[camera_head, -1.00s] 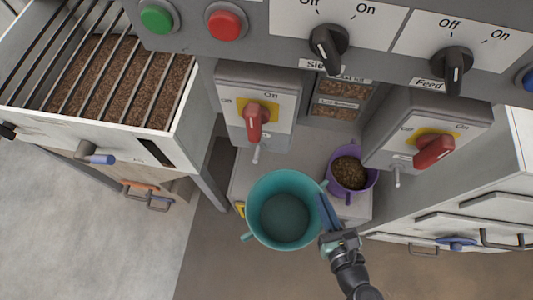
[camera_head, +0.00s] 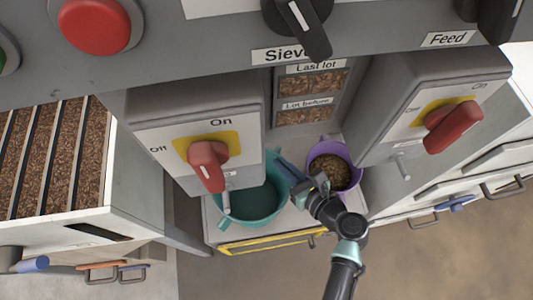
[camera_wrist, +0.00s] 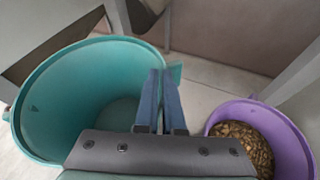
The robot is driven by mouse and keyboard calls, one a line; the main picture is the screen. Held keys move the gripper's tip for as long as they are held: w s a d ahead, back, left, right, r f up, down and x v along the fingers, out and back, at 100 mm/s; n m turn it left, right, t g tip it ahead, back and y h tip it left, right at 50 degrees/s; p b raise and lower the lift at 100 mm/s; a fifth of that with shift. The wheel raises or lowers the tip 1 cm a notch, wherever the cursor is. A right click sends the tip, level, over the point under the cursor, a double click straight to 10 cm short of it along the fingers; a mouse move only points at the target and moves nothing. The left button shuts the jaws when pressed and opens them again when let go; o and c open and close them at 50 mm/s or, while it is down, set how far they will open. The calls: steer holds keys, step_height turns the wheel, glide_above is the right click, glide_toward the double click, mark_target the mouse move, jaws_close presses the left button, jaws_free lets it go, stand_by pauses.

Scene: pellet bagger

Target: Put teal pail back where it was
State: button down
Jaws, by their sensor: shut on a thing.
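The teal pail (camera_head: 252,207) is upright and looks empty. It is over or on the pale shelf (camera_head: 222,236) below the left switch box; I cannot tell whether it touches the shelf. The switch box partly covers it in the head view. My gripper (camera_head: 291,170) is shut on the pail's right side, seemingly at a handle or rim. In the wrist view the blue fingers (camera_wrist: 160,100) are close together at the right side of the teal pail (camera_wrist: 60,80).
A purple pail (camera_head: 340,165) filled with brown pellets stands close to the right of my gripper. The left switch box (camera_head: 185,120) with a red lever overhangs the teal pail. The right switch box (camera_head: 430,110) overhangs the right side.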

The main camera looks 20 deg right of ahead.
mark_target(269, 154)
steer(key=b+x, duration=0.1)
steer(key=x, duration=0.2)
steer(key=b+x, duration=0.1)
steer(key=x, duration=0.3)
steer(key=shift+f+b, duration=0.4)
steer(key=shift+f, duration=0.1)
steer(key=shift+r, duration=0.1)
steer(key=c, duration=1)
jaws_free()
steer(key=shift+c, duration=0.2)
steer(key=shift+s, duration=0.2)
steer(key=p+v, duration=0.3)
steer(key=v, duration=0.8)
steer(key=shift+s+r, duration=0.2)
steer(key=shift+s, duration=0.1)
steer(key=shift+d, duration=0.1)
